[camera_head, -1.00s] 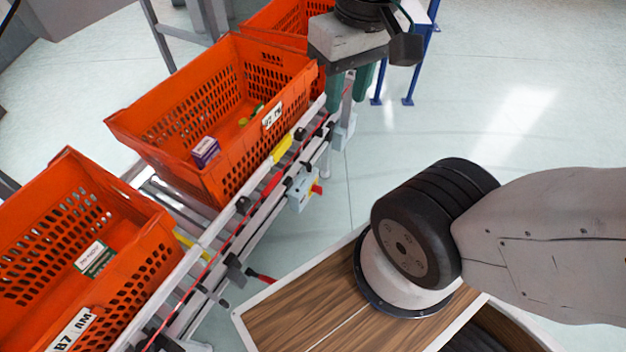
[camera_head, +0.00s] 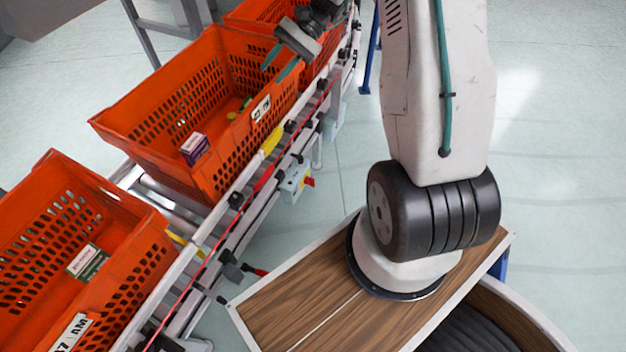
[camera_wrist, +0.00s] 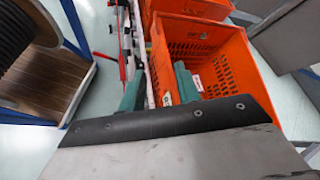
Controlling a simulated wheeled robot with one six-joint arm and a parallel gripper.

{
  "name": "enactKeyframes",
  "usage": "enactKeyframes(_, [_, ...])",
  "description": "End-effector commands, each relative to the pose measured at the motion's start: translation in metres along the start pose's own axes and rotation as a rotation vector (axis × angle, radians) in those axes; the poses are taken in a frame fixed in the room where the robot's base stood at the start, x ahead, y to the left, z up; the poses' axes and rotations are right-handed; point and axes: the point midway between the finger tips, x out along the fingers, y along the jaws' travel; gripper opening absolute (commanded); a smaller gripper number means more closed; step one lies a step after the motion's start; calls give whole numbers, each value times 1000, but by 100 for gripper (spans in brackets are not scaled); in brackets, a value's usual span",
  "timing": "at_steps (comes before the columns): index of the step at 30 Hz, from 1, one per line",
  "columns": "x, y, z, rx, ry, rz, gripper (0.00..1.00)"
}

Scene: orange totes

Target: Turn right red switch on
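A small grey box with a red switch (camera_head: 309,182) hangs on the conveyor's near side, below the middle tote. A second red lever (camera_head: 256,271) sticks out from the rail lower left. I cannot tell the switch's position at this size. My gripper (camera_head: 280,64) is over the far right end of the middle tote, well above and apart from the switch. In the wrist view my gripper (camera_wrist: 160,88) also shows open, over the rail and tote edge. A red part (camera_wrist: 122,67) shows along the rail there.
Orange totes stand in a row on the conveyor: a near one (camera_head: 150,255), a middle one (camera_head: 125,112) with a small purple-and-white box (camera_head: 194,148), and a far one (camera_head: 245,18). A conveyor rail (camera_head: 230,215) runs beside them.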

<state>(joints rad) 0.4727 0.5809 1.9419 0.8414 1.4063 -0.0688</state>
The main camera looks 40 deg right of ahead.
Motion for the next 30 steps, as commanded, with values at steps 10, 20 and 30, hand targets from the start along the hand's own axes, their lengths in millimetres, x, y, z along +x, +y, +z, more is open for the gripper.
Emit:
enactKeyframes(10, [16, 80, -176, 301, -107, -416, 33])
enactKeyframes(20, [69, 214, -308, 566, -146, -832, 33])
enactKeyframes(30, [154, 351, -374, 783, -130, -1193, 33])
